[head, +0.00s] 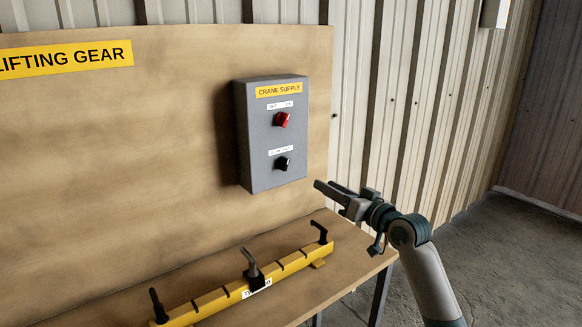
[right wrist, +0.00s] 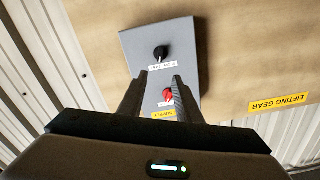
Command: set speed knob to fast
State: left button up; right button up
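The black knob (head: 282,163) is on the lower front of the grey crane supply box (head: 262,181), under a small white label too small to read surely. The knob also shows in the right wrist view (right wrist: 161,52), where the box appears upside down. Which way its pointer is set is too small to tell. My right gripper (head: 322,187) is to the right of and below the box, apart from it. In the right wrist view its two fingers (right wrist: 160,76) are spread with nothing between them gripped. My left gripper is not in view.
A red knob (head: 282,119) sits above the black one on the same box. The box is on a wooden backboard (head: 130,130) with a lifting gear sign (head: 66,59). A yellow beam (head: 207,304) with black handles lies on the bench below. Space in front of the box is clear.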

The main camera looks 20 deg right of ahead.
aim_at(288, 163)
jog(key=shift+w+r, duration=0.1)
jog(key=shift+r, duration=0.05)
